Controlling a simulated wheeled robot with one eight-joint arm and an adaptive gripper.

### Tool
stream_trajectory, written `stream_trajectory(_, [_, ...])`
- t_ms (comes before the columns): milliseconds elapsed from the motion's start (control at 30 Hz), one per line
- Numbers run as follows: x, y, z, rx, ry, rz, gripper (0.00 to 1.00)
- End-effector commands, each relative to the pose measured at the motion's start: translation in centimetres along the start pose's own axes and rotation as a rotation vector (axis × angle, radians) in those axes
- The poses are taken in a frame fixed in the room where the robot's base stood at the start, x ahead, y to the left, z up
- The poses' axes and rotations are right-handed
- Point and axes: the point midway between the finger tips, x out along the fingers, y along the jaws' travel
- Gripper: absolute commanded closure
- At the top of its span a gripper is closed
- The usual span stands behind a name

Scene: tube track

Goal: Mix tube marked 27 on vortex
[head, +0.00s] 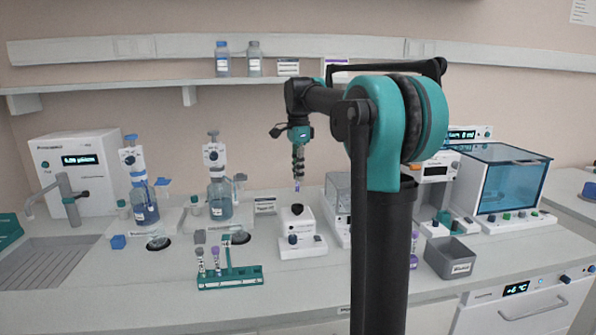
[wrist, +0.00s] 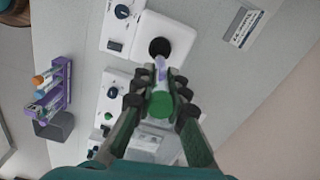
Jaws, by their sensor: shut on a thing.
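My gripper (head: 298,168) points down above the vortex mixer (head: 297,243), a small white unit with a black cup on top and a dark knob in front. In the wrist view my gripper (wrist: 160,98) is shut on a tube with a green cap (wrist: 161,105). The tube's narrow pale purple lower end (head: 298,186) sticks out below the fingers. In the head view it hangs just above the black cup, apart from it. In the wrist view the tube end points toward the black cup (wrist: 159,47). No number can be read on the tube.
A green rack (head: 231,281) with several tubes stands at the front left of the mixer. A purple rack (wrist: 58,92) with tubes is near a grey bin (head: 451,258). Two bottles with dispensers stand at left. My arm hides part of the bench.

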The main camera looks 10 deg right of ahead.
Motion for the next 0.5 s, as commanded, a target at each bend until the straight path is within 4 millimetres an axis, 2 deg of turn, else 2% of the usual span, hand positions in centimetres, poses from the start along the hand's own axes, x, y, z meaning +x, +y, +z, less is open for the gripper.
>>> stream_trajectory(500, [3.7,0.0,0.0,0.000,0.000,0.000,1.00])
